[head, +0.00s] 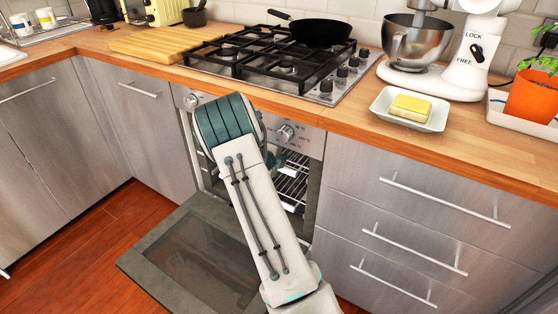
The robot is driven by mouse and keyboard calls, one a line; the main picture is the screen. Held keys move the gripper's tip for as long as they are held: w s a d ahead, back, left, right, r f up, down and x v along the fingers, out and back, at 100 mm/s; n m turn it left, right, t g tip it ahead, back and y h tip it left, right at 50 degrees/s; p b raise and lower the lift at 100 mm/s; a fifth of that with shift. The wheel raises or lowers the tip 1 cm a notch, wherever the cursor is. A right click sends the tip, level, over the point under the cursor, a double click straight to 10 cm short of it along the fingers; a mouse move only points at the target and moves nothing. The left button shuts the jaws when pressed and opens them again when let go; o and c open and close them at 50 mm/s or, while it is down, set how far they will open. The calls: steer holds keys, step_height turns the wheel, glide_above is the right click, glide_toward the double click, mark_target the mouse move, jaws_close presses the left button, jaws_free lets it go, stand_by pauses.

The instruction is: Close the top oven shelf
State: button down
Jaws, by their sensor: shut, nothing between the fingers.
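The oven stands open below the hob. Its door (190,262) is folded down flat in front of it. Wire shelf bars (293,186) show inside the cavity, to the right of my arm. My arm covers the left and middle of the cavity, so I cannot tell how far the top shelf sticks out. The arm reaches over the open door to the oven front, and its teal joint is near the control panel. My gripper is hidden behind my own arm, so I cannot see its contact with the shelf.
Oven knobs (285,133) sit above the cavity. Steel drawers (420,215) with bar handles stand to the right, and closed cupboards (130,120) to the left. The counter holds a hob (270,62) with a frying pan (312,31), a butter dish (385,108) and a stand mixer (465,60).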

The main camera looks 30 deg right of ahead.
steer(key=p+v, duration=0.3)
steer(key=v, duration=0.7)
steer(key=shift+p, duration=0.35)
